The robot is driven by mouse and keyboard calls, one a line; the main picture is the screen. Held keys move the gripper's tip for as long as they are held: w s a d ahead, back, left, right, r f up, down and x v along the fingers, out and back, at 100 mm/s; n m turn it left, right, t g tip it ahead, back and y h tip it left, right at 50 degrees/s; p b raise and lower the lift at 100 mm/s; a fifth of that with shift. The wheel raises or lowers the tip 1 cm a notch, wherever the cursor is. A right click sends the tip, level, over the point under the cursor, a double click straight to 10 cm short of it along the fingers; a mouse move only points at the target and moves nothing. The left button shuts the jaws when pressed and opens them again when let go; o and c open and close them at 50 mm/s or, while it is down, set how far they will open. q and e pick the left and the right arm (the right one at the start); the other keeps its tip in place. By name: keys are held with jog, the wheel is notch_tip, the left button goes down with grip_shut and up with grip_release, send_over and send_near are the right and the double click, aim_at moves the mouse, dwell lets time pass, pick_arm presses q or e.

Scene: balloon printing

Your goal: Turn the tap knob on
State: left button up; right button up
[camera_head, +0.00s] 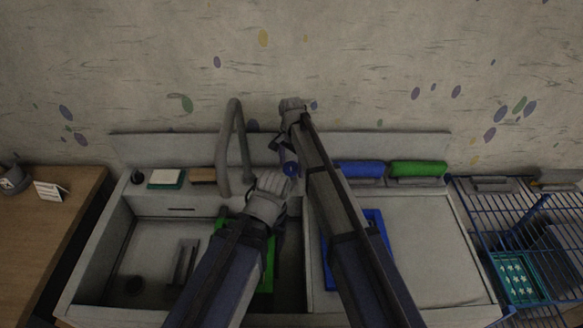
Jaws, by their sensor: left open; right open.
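The grey tap (231,145) rises in a tall bend at the back of the sink (150,240), left of centre. I cannot make out its knob for sure; the grippers and arms cover the area right of the spout. My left gripper (272,180) is open, low over the sink's right part, just right of the tap's base. My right gripper (292,105) is open and higher in the picture, before the back panel, right of the tap's top. A small blue-purple item (289,162) shows between the two grippers; I cannot tell what it is.
A green board (266,280) stands in the sink, partly behind my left arm. A blue frame (378,225) lies on the counter (430,240). Blue (361,169) and green (418,169) rolls lie at the back. A sponge (166,178) lies left. A blue wire rack (500,240) stands right.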

jog(key=shift+c, duration=0.3)
jog(key=c, duration=1.3)
jog(key=n, duration=0.9)
jog(key=shift+a, duration=0.1)
jog(key=n, duration=0.5)
jog(key=shift+a+n, duration=0.1)
jog(key=shift+n, duration=1.8)
